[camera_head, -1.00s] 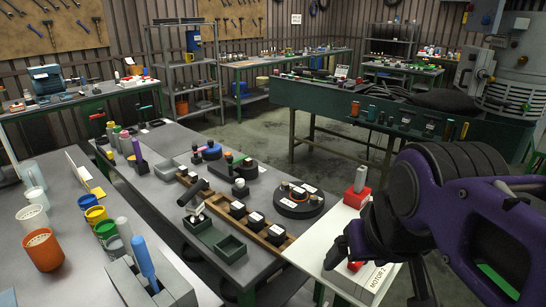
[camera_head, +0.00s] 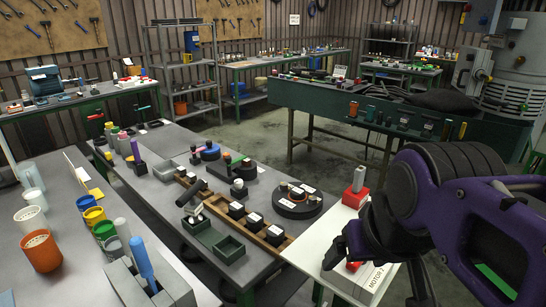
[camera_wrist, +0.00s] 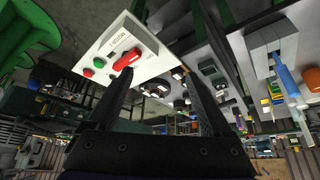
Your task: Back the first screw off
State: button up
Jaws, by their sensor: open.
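I cannot pick out a screw for certain in either view. My gripper (camera_wrist: 161,62) is open in the wrist view, with its two dark fingers apart and nothing between the tips. Past the fingers is a white panel (camera_wrist: 112,38) marked MOTOR 2, with a red handle (camera_wrist: 127,59) and green and red buttons. In the head view, my gripper and purple arm are at the right, in front of the white MOTOR 2 box (camera_head: 372,285) and partly hiding it. Contact with the box cannot be told.
The grey bench holds a wooden tray (camera_head: 224,222) of black blocks, a dark green open bin (camera_head: 205,236) and a round black base (camera_head: 296,208). Cups, including an orange cup (camera_head: 42,252), stand at the left. A green bench (camera_head: 330,103) stands behind. Floor shows between benches.

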aim_at(313, 199)
jog(key=z, duration=0.95)
jog(key=i+l+z, duration=0.15)
jog(key=z, duration=0.25)
jog(key=i+z, duration=0.3)
jog(key=z, duration=0.15)
jog(key=i+l+u, duration=0.1)
jog(key=i+u, duration=0.2)
jog(key=i, duration=0.85)
jog(key=i+u, duration=0.3)
jog(key=i, duration=0.2)
jog(key=i+l+u, duration=0.1)
jog(key=i+u, duration=0.2)
jog(key=i, duration=0.2)
jog(key=i+j+u, duration=0.1)
jog(key=i+u, duration=0.75)
jog(key=u, duration=0.15)
jog(key=i+u, duration=0.1)
jog(key=u, duration=0.75)
jog(key=i+l+u, duration=0.1)
jog(key=u, duration=0.35)
